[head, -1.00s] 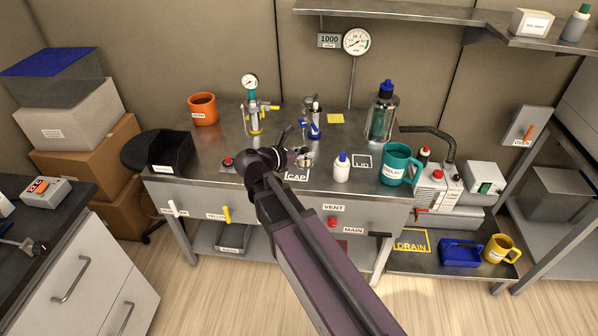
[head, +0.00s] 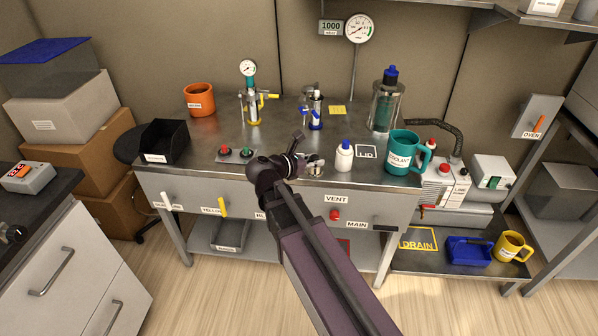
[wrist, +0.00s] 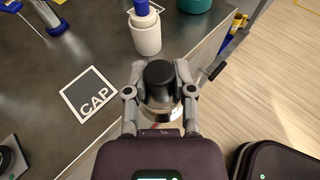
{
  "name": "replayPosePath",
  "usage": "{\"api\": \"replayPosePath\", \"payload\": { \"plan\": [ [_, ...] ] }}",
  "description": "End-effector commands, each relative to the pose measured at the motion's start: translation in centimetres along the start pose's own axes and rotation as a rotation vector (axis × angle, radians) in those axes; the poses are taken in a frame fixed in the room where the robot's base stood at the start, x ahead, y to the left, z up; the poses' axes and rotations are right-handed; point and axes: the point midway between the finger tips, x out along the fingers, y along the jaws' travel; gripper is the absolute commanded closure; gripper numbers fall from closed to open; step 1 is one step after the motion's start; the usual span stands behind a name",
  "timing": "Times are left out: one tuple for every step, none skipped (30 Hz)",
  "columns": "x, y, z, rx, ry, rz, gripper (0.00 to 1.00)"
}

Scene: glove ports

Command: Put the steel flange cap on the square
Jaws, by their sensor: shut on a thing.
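My gripper (wrist: 161,76) is shut on the steel flange cap (wrist: 160,98), a round steel piece with a black top, in the wrist view. The cap shows small in the head view (head: 316,168), at the bench's front edge. The square marked CAP (wrist: 89,94), dark with a white outline, lies on the bench to the left of the cap in the wrist view. It looks empty, and the held cap is beside it, not over it. In the head view my arm and gripper hide most of this square. The cap's height above the bench is hard to tell.
A white bottle with a blue top (wrist: 145,32) stands just beyond the gripper. The LID square (head: 366,152) and a teal mug (head: 402,152) are to its right. Glassware with blue fittings (head: 315,118) stands behind.

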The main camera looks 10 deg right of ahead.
Motion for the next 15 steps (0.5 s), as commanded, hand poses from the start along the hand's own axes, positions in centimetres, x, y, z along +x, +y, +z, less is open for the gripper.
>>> {"api": "replayPosePath", "payload": {
  "plan": [
    [0.7, -0.1, -1.4, 0.0, -0.001, -0.001, 1.0],
    [0.9, -0.2, -1.7, 0.0, -0.001, -0.002, 1.0],
    [1.1, -0.2, -2.0, 0.0, -0.002, -0.002, 1.0],
    [1.3, -0.3, -2.2, 0.0, -0.002, -0.003, 1.0],
    [1.4, -0.3, -2.4, 0.0, -0.002, -0.003, 1.0],
    [1.6, -0.4, -2.7, 0.0, -0.002, -0.003, 1.0],
    [1.7, -0.4, -2.8, 0.0, -0.002, -0.003, 1.0],
    [1.8, -0.4, -2.9, 0.0, -0.002, -0.004, 1.0],
    [1.9, -0.5, -3.0, 0.0, -0.002, -0.004, 1.0],
    [1.9, -0.5, -3.1, 0.0, -0.002, -0.004, 1.0],
    [2.0, -0.5, -3.1, 0.0, -0.003, -0.004, 1.0],
    [2.0, -0.5, -3.1, 0.0, -0.003, -0.004, 1.0],
    [2.0, -0.5, -3.1, 0.0, -0.003, -0.003, 1.0],
    [2.0, -0.5, -3.1, 0.0, -0.003, -0.004, 1.0],
    [2.0, -0.5, -3.1, 0.0, -0.003, -0.003, 1.0]
  ]
}}
